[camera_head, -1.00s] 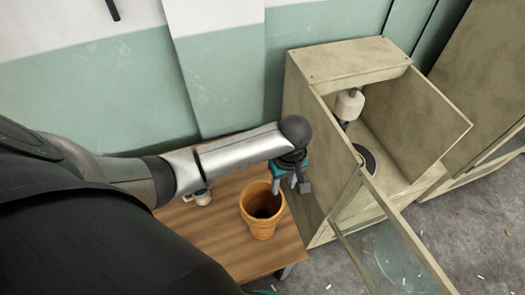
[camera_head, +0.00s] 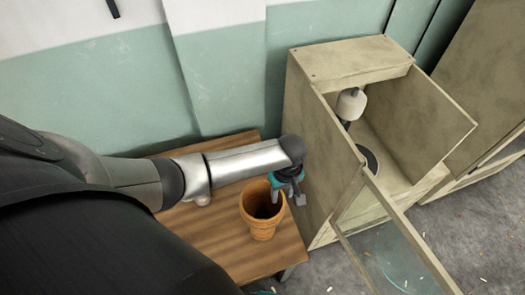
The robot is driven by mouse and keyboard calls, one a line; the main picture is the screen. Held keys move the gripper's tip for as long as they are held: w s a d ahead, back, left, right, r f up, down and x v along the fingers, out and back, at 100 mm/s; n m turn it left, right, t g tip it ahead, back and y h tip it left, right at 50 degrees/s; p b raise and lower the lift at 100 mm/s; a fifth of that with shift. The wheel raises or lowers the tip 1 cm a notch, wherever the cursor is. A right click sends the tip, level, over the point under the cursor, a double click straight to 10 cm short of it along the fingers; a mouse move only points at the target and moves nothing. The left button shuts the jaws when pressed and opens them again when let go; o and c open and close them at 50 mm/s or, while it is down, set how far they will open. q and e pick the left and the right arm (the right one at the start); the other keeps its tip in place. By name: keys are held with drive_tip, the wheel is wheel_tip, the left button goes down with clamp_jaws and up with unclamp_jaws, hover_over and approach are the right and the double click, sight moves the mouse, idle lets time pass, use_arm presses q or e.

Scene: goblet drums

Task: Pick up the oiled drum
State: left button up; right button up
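An orange-brown, open-topped pot-shaped vessel (camera_head: 262,228) stands upright on the wooden table; I cannot tell whether it is the oiled drum. My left gripper (camera_head: 288,194) points down at the right side of its rim. Its fingers look apart, one over the mouth and one outside the wall; I cannot tell whether they touch it. A pale rounded object (camera_head: 350,104) on a dark stem is inside the open cabinet, with a dark disc (camera_head: 369,160) below it. My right gripper is not in view.
The wooden table (camera_head: 222,240) is mostly bare around the vessel. Small litter lies on the grey floor.

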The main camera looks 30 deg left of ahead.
use_arm(q)
clamp_jaws()
idle(0.3)
drive_tip(key=shift+w+r, duration=0.1)
idle(0.8)
